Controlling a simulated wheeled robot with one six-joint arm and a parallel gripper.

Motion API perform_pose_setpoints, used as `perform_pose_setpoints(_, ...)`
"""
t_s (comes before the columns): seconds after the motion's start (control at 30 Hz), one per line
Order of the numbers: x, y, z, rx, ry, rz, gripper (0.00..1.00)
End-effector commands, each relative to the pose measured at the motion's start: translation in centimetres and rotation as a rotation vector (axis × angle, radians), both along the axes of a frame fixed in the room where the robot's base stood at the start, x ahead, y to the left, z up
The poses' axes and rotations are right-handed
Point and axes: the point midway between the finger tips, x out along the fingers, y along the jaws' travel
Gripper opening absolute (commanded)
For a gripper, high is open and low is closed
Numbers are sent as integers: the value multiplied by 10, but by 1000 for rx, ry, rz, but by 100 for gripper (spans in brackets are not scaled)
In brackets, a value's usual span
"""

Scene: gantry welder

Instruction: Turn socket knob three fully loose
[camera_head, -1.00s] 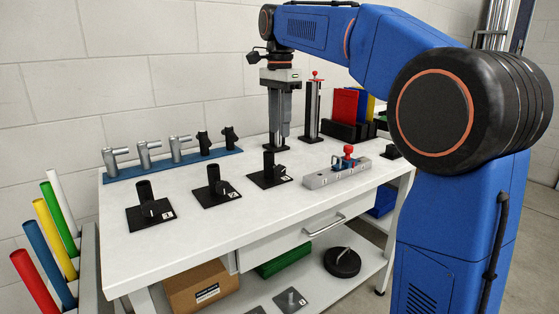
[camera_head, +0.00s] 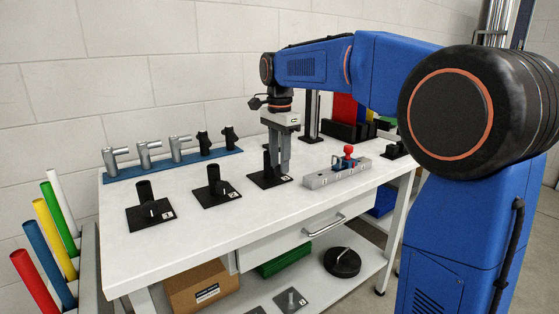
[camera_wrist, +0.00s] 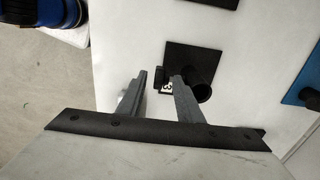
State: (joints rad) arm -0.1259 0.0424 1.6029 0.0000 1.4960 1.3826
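Socket three is a black upright tube (camera_head: 266,160) on a square black plate (camera_head: 258,181) with a white number label (camera_head: 287,178). In the wrist view its tube (camera_wrist: 203,75) and plate (camera_wrist: 185,52) lie just beyond the fingertips. My gripper (camera_head: 281,172) points down close beside the tube, low over the plate. In the wrist view my gripper (camera_wrist: 158,76) has its two grey fingers apart, with the right one in front of part of the socket.
Socket two (camera_head: 214,185) and socket one (camera_head: 147,205) stand to the left. A grey block with a red-topped clamp (camera_head: 347,160) lies close on the right. Pipe fittings stand on a blue strip (camera_head: 175,165) behind. The table's front left is clear.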

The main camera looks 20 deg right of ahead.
Motion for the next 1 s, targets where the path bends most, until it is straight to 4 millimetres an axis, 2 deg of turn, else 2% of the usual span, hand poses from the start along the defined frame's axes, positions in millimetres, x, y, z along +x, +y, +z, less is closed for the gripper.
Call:
perform_pose_setpoints(0.07, 0, 0, 0, 0, 0, 0, 33)
perform_pose_setpoints(0.2, 0, 0, 0, 0, 0, 0, 2)
perform_pose_setpoints(0.23, 0, 0, 0, 0, 0, 0, 0)
perform_pose_setpoints(0.67, -1, 4, 0, -60, -19, 3, 0)
perform_pose_setpoints(1.0, -4, 14, -2, -302, -98, 7, 0)
